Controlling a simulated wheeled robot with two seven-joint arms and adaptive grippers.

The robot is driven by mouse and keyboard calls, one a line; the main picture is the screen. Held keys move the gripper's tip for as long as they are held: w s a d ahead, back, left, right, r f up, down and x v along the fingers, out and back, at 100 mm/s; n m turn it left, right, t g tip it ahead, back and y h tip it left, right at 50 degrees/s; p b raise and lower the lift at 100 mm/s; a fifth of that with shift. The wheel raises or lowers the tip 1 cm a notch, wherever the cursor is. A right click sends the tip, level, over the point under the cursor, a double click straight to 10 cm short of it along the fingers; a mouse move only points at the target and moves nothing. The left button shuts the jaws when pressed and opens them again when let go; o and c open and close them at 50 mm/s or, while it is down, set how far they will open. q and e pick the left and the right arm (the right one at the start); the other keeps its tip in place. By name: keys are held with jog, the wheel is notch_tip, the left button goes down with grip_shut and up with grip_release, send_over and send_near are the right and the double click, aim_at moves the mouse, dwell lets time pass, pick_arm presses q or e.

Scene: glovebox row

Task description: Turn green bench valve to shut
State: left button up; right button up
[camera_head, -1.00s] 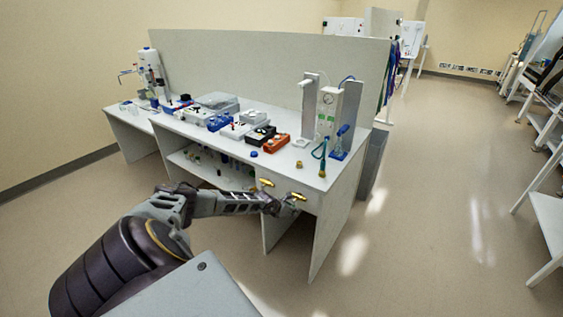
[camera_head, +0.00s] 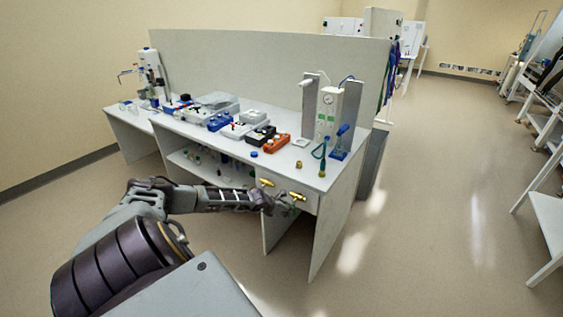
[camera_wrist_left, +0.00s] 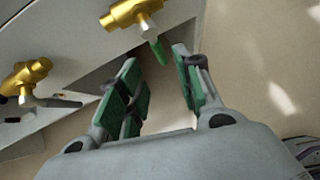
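The green bench valve is a brass body with a green lever (camera_wrist_left: 158,51) on the bench's front panel, at the top of the left wrist view. Its brass body (camera_head: 298,195) appears to be the right one of two in the head view. The lever points toward my left gripper (camera_wrist_left: 155,60), which is open. The lever's end shows at the gap between the green-padded fingertips, and I cannot tell if they touch. In the head view my left gripper (camera_head: 285,207) is just below the valves. My right gripper is not in view.
A second brass valve (camera_wrist_left: 25,76) with a grey lever sits beside the green one, to its left. The bench top (camera_head: 290,160) holds several boxes and a gauge stand (camera_head: 327,112). The floor (camera_head: 430,200) right of the bench is clear.

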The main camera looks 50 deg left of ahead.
pick_arm(q)
jog(key=shift+v, duration=1.55)
dwell(0.4)
